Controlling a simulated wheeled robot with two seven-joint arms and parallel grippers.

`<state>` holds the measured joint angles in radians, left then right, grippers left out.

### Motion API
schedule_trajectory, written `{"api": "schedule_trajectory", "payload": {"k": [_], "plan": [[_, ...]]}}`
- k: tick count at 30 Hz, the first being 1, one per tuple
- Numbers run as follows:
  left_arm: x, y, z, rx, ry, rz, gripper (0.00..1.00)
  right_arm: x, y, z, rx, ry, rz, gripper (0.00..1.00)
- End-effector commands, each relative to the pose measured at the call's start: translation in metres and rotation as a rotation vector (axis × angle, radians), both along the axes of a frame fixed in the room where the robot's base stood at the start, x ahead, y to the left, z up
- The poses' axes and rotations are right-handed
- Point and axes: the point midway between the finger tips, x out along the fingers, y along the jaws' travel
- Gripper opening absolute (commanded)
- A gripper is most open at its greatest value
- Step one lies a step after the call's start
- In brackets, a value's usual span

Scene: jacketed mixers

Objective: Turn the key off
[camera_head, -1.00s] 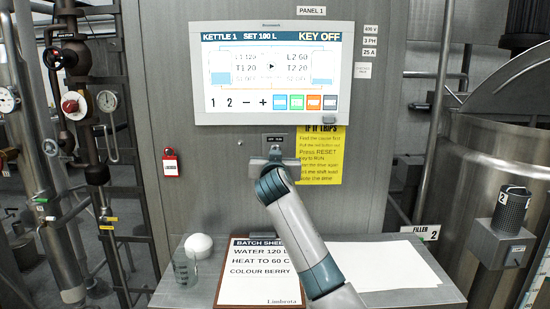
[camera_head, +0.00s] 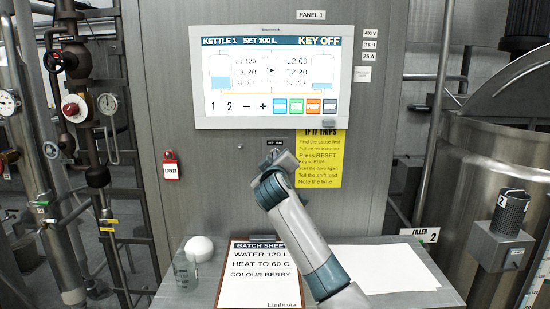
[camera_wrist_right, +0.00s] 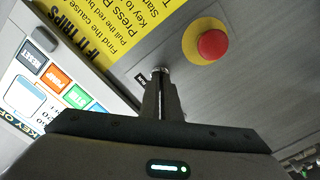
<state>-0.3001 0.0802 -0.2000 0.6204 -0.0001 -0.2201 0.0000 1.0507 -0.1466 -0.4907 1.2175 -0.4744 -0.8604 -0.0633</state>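The key switch with its small OFF/RUN label (camera_head: 277,143) sits on the grey panel below the screen (camera_head: 271,76). The screen reads KEY OFF. My right gripper (camera_head: 279,157) is at the switch and hides the key in the head view. In the right wrist view the two fingers (camera_wrist_right: 161,98) are close together, with their tips at the round metal key switch (camera_wrist_right: 160,71). They look shut on the key, which is mostly hidden between them. My left gripper is not in view.
A red button on a yellow base (camera_wrist_right: 212,45) is close beside the right fingers. A yellow notice (camera_head: 321,160) is right of the switch. Below, the shelf holds a clipboard (camera_head: 258,272), a beaker (camera_head: 185,271), a white dome (camera_head: 199,248) and white paper (camera_head: 385,268).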

Motion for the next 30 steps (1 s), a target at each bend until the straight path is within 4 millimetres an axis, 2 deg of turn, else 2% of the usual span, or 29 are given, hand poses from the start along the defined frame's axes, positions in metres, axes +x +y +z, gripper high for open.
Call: {"api": "schedule_trajectory", "payload": {"k": [16,19,30], "plan": [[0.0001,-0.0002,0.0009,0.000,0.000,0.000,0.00,0.0000,0.0004,-0.0013,-0.040,0.001,0.000,0.00],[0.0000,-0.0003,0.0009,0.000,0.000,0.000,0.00,0.0000,0.0003,-0.0011,-0.040,0.001,0.000,0.22],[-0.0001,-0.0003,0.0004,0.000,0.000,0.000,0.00,-0.0008,0.0002,-0.0006,-0.038,0.000,0.000,0.22]]}}
